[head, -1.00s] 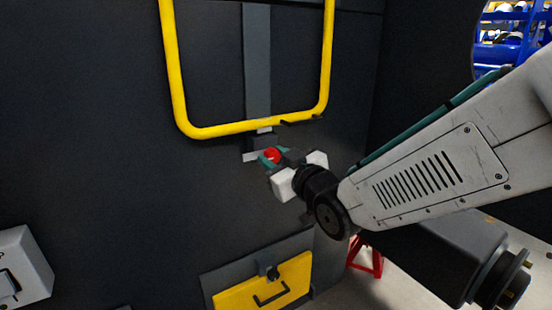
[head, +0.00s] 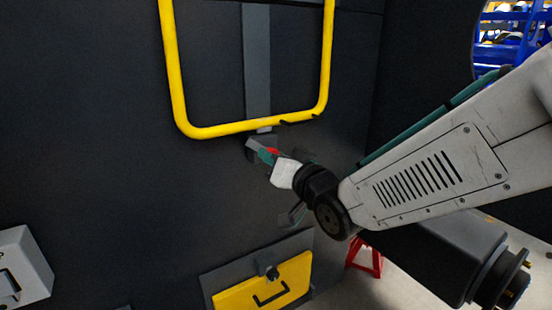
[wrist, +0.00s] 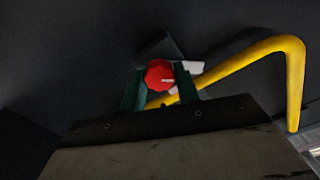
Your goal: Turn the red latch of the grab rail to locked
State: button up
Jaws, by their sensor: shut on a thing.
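The red latch (head: 273,151) sits just below the lower bar of the yellow grab rail (head: 225,130) on the dark panel. In the wrist view it is a red knob (wrist: 158,72) with a short pale line pointing right. My gripper (head: 265,155) is shut on the latch, with a teal finger on each side of it. The wrist view shows my gripper (wrist: 160,82) around the knob too. A dark block behind the latch is partly hidden by my fingers. The rail (wrist: 292,85) also curves past on the right in the wrist view.
A yellow hatch (head: 240,297) with a dark handle is below. A pale box (head: 22,262) sticks out at the lower left. A red stand (head: 366,258) is on the floor behind my arm. The dark panel left of the latch is clear.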

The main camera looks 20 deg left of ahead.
jog(key=m, duration=1)
jog(key=shift+m, duration=0.3)
dwell(0.4)
jog(key=o, duration=1)
jog(key=shift+c, duration=0.2)
jog(key=shift+d, duration=0.15)
jog(key=v, duration=0.7)
jog(key=shift+s+d, duration=0.2)
jog(key=shift+d, duration=0.05)
